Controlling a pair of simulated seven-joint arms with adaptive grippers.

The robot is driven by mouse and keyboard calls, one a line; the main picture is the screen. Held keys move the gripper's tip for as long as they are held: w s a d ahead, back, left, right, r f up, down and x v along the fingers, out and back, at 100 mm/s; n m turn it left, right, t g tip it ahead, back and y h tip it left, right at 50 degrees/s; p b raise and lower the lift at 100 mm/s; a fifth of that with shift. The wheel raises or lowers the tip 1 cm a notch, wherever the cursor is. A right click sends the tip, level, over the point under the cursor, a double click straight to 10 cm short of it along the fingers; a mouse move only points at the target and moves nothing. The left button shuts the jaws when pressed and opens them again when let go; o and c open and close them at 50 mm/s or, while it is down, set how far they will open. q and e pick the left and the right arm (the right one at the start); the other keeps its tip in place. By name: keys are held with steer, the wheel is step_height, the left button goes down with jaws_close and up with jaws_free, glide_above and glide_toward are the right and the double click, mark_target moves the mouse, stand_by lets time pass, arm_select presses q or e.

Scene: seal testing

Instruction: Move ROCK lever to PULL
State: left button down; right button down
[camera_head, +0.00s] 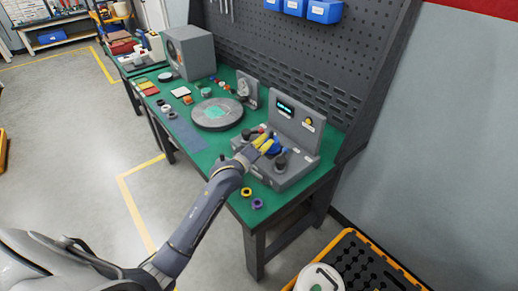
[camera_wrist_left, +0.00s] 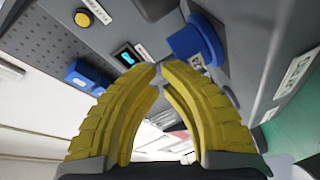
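The grey test unit (camera_head: 292,122) stands on the green bench with a lit display and a yellow button. Its base carries a blue part (camera_head: 277,148), a dark knob (camera_head: 281,162) and a red knob (camera_head: 262,129). I cannot read which is the ROCK lever. My left gripper (camera_head: 265,143) has yellow fingers and is over this base, next to the blue part. In the left wrist view, the gripper (camera_wrist_left: 161,72) is open by a narrow gap with nothing between its fingers. The blue part (camera_wrist_left: 194,42) is just beyond the fingertips. My right gripper is out of view.
A round grey plate (camera_head: 217,125) and a dial gauge stand left of the unit. Purple and yellow rings (camera_head: 257,204) lie near the front bench edge. A pegboard (camera_head: 300,45) rises behind. A yellow-rimmed cart (camera_head: 352,236) stands at the lower right.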

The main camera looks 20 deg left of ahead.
mark_target(283, 159)
arm_select(q)
steer(key=shift+w+d+f, duration=0.1)
steer(key=shift+d+f, duration=0.2)
steer(key=shift+d, duration=0.3)
steer(key=shift+w+d+f, duration=0.1)
steer(key=shift+d+f, duration=0.2)
steer(key=shift+d, duration=0.35)
steer(key=shift+w+d+f, duration=0.1)
steer(key=shift+d+f, duration=0.2)
steer(key=shift+d, duration=0.3)
steer(key=shift+a, duration=0.1)
